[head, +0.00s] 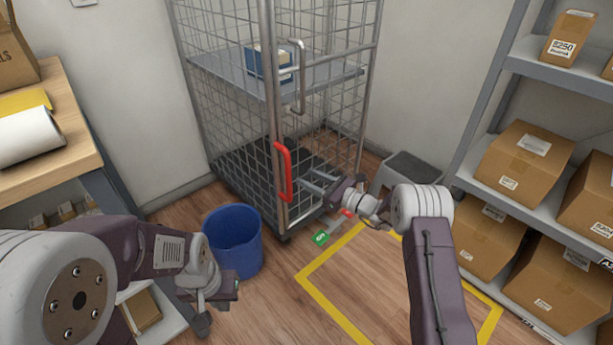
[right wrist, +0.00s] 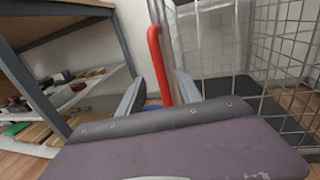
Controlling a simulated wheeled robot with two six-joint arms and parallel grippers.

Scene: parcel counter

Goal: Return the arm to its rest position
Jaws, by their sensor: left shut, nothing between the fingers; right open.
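My right gripper (head: 306,181) is open beside the red handle (head: 284,171) on the wire cage cart (head: 278,70). In the right wrist view the red handle (right wrist: 156,62) stands upright between the two open fingers (right wrist: 160,92) in the picture. I cannot tell whether the fingers touch it. My right arm reaches in from the lower right. My left gripper (head: 214,290) is shut and empty at the lower left, in front of the blue bin, with the arm folded low.
A blue bin (head: 233,240) stands left of the cart. A shelf with cardboard boxes (head: 525,160) is at the right, a grey step stool (head: 408,170) behind my right arm. A wooden counter (head: 60,165) is at the left. Yellow tape (head: 330,308) marks open floor.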

